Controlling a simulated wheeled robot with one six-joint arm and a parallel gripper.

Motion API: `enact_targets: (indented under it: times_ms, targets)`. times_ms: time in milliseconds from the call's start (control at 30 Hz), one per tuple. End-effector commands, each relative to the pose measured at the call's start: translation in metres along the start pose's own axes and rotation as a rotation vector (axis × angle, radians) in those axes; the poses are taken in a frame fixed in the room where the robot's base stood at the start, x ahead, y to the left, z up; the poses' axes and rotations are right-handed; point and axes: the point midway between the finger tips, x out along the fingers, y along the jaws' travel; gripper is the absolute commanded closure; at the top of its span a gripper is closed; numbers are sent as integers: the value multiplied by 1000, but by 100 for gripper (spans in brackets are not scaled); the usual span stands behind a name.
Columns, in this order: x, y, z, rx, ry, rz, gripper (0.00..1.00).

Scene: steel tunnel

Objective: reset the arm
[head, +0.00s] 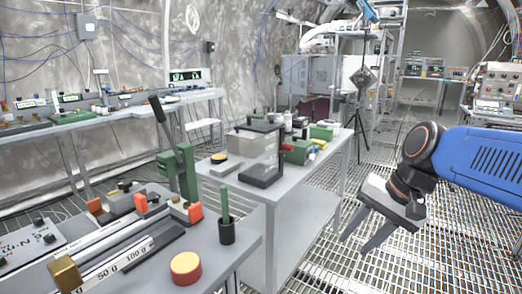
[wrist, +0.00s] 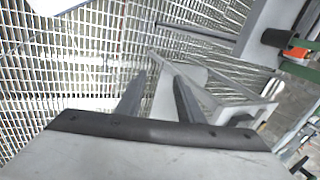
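My gripper (head: 367,238) is at the right of the head view, at the end of my blue arm (head: 485,165). It hangs in the air over the grated floor, right of the middle table, with its fingers pointing down and to the left. Its two dark fingers are apart and nothing is between them. In the wrist view, my gripper (wrist: 160,85) shows both fingers spread, with floor grating and a pale surface beyond them. It touches nothing that I can see.
The front bench (head: 235,248) holds a green lever press (head: 178,165), a red-yellow round button (head: 186,268) and a dark cup (head: 227,232). The middle table (head: 275,193) carries a clear box and green items. A tripod (head: 359,125) stands behind. Grated floor (head: 440,250) around my gripper is clear.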

Motion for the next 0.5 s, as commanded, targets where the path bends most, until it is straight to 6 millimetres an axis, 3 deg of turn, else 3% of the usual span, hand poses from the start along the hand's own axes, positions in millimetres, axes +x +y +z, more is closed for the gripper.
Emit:
enact_targets:
  times_ms: [300,500]
  targets:
    - [24,90,45,-360,184,173,66]
    - [34,126,57,-519,249,253,66]
